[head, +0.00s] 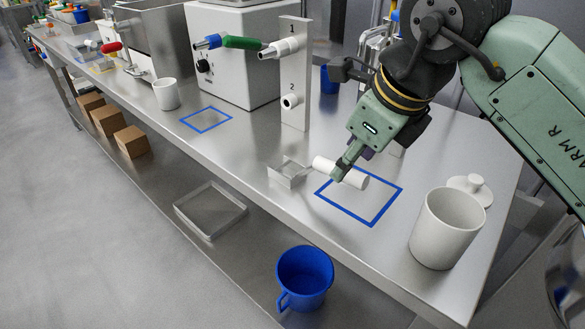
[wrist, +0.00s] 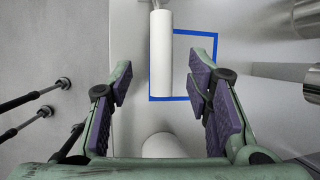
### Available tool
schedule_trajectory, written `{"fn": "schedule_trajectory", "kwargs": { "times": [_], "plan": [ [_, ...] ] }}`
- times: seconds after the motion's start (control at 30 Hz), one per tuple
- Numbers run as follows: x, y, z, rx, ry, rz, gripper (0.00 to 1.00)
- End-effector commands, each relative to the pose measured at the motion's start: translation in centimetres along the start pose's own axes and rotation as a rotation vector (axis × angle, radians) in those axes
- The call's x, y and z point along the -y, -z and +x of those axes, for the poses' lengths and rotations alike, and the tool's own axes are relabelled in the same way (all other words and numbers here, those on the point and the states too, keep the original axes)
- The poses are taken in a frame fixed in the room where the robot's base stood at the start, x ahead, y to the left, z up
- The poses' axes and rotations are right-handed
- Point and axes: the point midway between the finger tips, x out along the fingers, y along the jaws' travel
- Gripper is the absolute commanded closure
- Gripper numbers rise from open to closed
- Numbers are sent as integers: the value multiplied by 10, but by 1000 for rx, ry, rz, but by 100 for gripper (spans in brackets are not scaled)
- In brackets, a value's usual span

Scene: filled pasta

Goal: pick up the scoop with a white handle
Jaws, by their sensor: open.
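The scoop has a thick white cylindrical handle (head: 327,168) and a clear or metallic square head (head: 287,174). It lies on the steel bench, its handle over the edge of a blue square outline (head: 372,221). In the wrist view the handle (wrist: 161,52) points up the picture, and its head is mostly cut off at the top edge. My gripper (head: 343,173) is open at the handle. In the wrist view its fingers (wrist: 162,68) stand on either side of the handle, with gaps visible on both sides. I cannot tell the exact height of the fingertips.
A white canister (head: 446,230) stands to the right, its knobbed lid (head: 470,188) beside it. A white machine (head: 236,60) and a numbered panel with nozzles (head: 294,95) stand behind. A blue jug (head: 304,278) is below the bench's front edge. The bench around the scoop is mostly clear.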

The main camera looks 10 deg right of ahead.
Motion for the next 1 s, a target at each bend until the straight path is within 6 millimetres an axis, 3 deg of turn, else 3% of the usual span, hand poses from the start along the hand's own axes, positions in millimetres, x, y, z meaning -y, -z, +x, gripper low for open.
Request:
{"fn": "schedule_trajectory", "kwargs": {
  "times": [0.17,0.5,0.77,1.0],
  "plan": [
    [0,0,12,0,-1,-1,55],
    [1,3,55,1,0,-1,55],
    [1,3,58,1,1,-1,55],
    [1,3,58,1,1,-1,71]
  ]
}}
